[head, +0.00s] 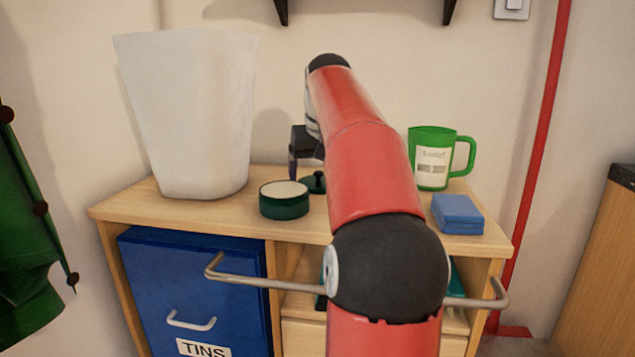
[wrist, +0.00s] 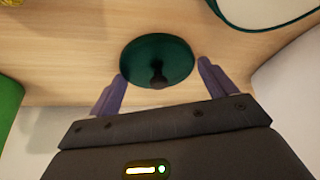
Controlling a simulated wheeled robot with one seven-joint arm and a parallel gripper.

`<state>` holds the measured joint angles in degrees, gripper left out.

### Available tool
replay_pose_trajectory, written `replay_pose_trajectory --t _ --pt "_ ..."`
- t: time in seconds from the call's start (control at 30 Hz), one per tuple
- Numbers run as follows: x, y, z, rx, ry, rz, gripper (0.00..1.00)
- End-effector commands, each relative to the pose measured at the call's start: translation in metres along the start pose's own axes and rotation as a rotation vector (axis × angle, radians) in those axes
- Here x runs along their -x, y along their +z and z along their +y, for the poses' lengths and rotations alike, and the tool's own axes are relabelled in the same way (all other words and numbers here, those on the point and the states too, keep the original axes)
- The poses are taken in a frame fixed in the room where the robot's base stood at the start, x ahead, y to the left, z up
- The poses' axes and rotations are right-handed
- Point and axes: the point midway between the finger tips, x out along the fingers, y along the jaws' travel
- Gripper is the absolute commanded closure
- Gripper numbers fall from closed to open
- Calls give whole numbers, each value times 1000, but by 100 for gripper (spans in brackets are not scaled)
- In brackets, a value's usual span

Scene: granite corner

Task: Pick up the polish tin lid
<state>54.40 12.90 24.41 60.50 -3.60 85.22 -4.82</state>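The polish tin lid (head: 314,184) is a dark green disc with a dark knob on top. It lies flat on the wooden cabinet top, and my arm partly hides it in the head view. In the wrist view the lid (wrist: 157,60) is at the centre, knob showing. My gripper (wrist: 157,82) is open, its two purple fingers apart on either side of the lid's near edge. Nothing is held between them. In the head view the gripper (head: 300,172) is beside the lid, mostly behind my arm. The open green tin (head: 284,199) stands left of the lid.
A tall white bin (head: 190,110) stands at the left of the cabinet top (head: 130,207). A green mug (head: 432,158) and blue folded cloths or sponges (head: 458,214) are at the right. The wall is close behind. A blue drawer (head: 190,290) is below.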

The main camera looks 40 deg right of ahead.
Motion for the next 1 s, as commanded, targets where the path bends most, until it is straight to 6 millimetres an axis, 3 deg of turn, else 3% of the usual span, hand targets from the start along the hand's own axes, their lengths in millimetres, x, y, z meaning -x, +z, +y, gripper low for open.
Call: replay_pose_trajectory --t 0.13,0.47,1.0 --pt "0 0 0 0 0 0 39" --pt "8 -4 0 0 0 3 39" --pt "91 -35 -4 10 -4 1 39"
